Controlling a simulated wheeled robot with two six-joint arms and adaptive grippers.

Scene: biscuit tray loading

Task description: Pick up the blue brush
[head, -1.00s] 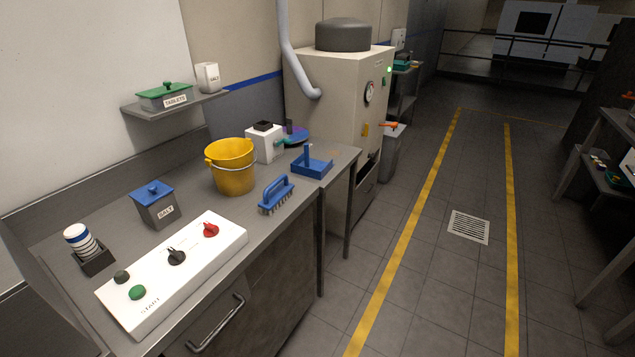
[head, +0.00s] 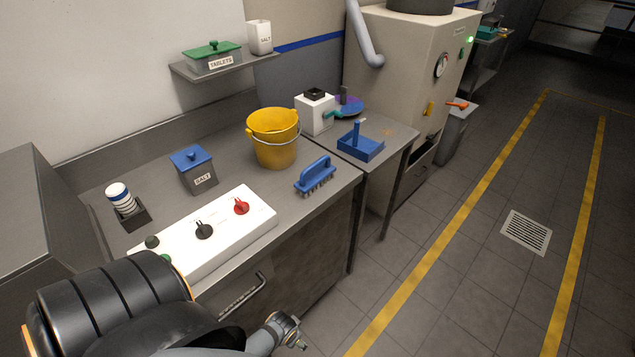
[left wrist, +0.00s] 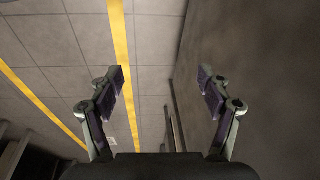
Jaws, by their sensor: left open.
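The blue brush (head: 315,175) lies on the steel counter near its front right edge, in the head view. It has a blue arched handle and bristles pointing down. My left arm comes in at the bottom of the head view, and part of my left gripper (head: 290,335) shows low in front of the counter, well short of the brush. In the left wrist view my left gripper (left wrist: 162,85) is open with nothing between its fingers. That view shows floor and a dark panel, not the brush. My right gripper is not in view.
A yellow bucket (head: 275,150) stands just left of the brush. A white control panel (head: 215,235) with knobs lies along the counter front. A blue tray (head: 361,149) sits to the right.

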